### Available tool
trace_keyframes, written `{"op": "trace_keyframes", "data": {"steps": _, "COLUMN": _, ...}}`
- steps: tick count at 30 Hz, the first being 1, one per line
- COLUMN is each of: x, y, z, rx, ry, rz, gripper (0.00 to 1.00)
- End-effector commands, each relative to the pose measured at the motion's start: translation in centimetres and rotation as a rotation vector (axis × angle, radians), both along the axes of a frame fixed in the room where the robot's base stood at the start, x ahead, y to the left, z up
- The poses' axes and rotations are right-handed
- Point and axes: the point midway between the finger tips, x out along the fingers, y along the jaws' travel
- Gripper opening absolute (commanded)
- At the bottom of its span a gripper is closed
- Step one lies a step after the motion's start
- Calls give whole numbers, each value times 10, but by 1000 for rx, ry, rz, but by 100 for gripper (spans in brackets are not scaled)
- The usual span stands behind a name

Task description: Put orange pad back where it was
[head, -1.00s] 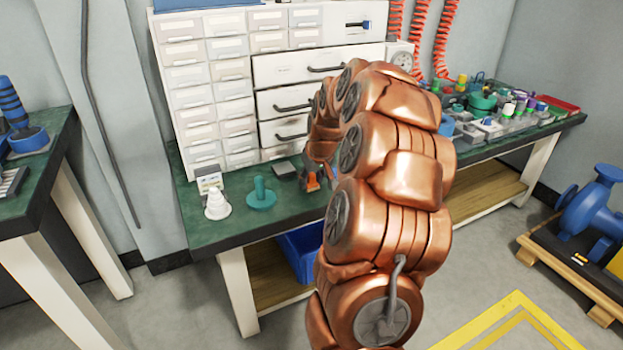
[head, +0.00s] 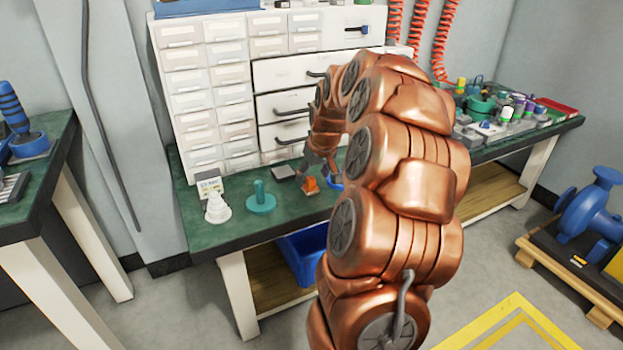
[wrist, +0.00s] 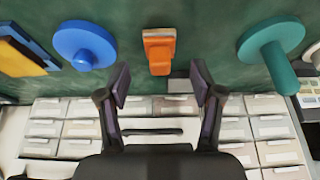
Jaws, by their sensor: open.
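The orange pad (head: 311,186) is a small orange block with an upright part. It stands on the green bench top, and in the wrist view (wrist: 159,52) it sits between a blue disc and a teal disc. My gripper (wrist: 158,85) is open and empty, with its two dark fingers apart. In the wrist view the pad lies beyond the fingertips, roughly centred between them and clear of both. In the head view my gripper (head: 322,168) is just above and behind the pad, partly hidden by my copper arm.
A teal disc with a peg (head: 260,198) and a white stepped piece (head: 217,208) stand left of the pad. A blue knobbed disc (wrist: 85,47) is on its other side. A drawer cabinet (head: 215,95) stands behind. A blue bin (head: 303,252) is below the bench.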

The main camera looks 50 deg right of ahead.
Motion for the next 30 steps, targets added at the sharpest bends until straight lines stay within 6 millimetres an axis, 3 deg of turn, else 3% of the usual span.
{"op": "trace_keyframes", "data": {"steps": 10, "x": -23, "y": 7, "z": 64, "rx": -3, "ry": -3, "rz": -1, "gripper": 66}}
{"op": "trace_keyframes", "data": {"steps": 15, "x": -29, "y": 9, "z": 74, "rx": -2, "ry": -2, "rz": 0, "gripper": 66}}
{"op": "trace_keyframes", "data": {"steps": 22, "x": -28, "y": 19, "z": 74, "rx": 6, "ry": 8, "rz": 11, "gripper": 66}}
{"op": "trace_keyframes", "data": {"steps": 26, "x": -28, "y": 68, "z": 68, "rx": 36, "ry": 51, "rz": 70, "gripper": 66}}
{"op": "trace_keyframes", "data": {"steps": 30, "x": -43, "y": 158, "z": 55, "rx": 87, "ry": 147, "rz": 171, "gripper": 66}}
